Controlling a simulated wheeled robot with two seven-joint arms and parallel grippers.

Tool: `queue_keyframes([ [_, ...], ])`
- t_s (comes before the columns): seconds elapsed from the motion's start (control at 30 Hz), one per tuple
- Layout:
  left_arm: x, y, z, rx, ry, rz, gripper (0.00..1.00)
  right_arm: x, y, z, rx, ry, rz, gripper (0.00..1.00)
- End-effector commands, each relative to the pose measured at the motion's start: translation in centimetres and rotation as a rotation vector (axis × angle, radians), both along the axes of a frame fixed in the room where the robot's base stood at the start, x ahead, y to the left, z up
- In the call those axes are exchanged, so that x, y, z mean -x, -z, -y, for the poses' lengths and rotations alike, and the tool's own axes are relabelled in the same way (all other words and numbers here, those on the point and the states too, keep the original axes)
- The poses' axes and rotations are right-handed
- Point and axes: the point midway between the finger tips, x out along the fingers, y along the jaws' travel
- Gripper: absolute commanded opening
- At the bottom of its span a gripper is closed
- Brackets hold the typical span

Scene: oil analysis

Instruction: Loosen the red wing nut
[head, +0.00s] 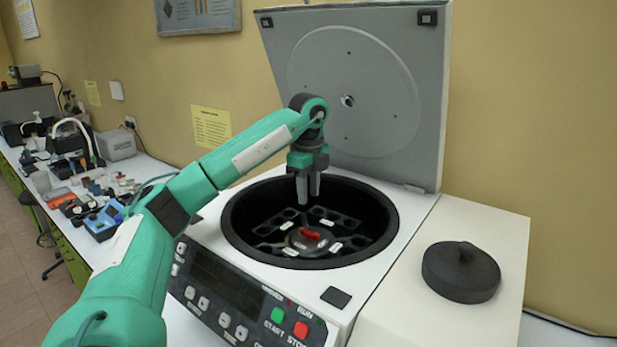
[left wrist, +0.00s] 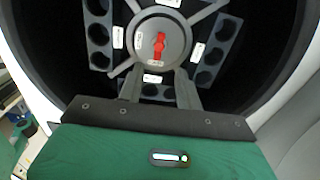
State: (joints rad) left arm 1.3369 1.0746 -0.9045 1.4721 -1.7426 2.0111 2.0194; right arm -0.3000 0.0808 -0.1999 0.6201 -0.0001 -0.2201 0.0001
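The red wing nut (head: 311,233) sits on the round grey hub at the middle of the centrifuge rotor (head: 340,224). It also shows in the left wrist view (left wrist: 159,46), turned nearly upright in the picture. My left gripper (head: 308,200) points down into the open bowl, above the nut and apart from it. Its two fingers (left wrist: 160,80) are spread with a gap and nothing between them. In the left wrist view the fingertips lie just below the nut. My right gripper is in neither view.
The centrifuge lid (head: 350,90) stands open behind the bowl. The bowl's dark rim (head: 232,225) surrounds the rotor. A black round cover (head: 461,271) rests on the white surface at right. The control panel (head: 240,295) is in front. A cluttered bench stands at far left.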

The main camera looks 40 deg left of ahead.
Motion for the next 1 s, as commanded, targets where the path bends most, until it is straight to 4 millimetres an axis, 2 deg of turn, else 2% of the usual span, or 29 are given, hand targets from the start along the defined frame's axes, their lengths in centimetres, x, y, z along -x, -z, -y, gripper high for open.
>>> queue_keyframes([
  [0.1,0.0,-1.7,0.0,0.000,-0.001,0.003,0.35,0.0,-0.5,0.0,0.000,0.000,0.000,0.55],
  [0.33,0.0,-3.2,-0.1,0.000,-0.001,0.002,0.35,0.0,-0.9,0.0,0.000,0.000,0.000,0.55],
  [1.0,0.0,-3.4,0.0,0.000,-0.001,0.000,0.35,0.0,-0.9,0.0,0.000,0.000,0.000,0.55],
])
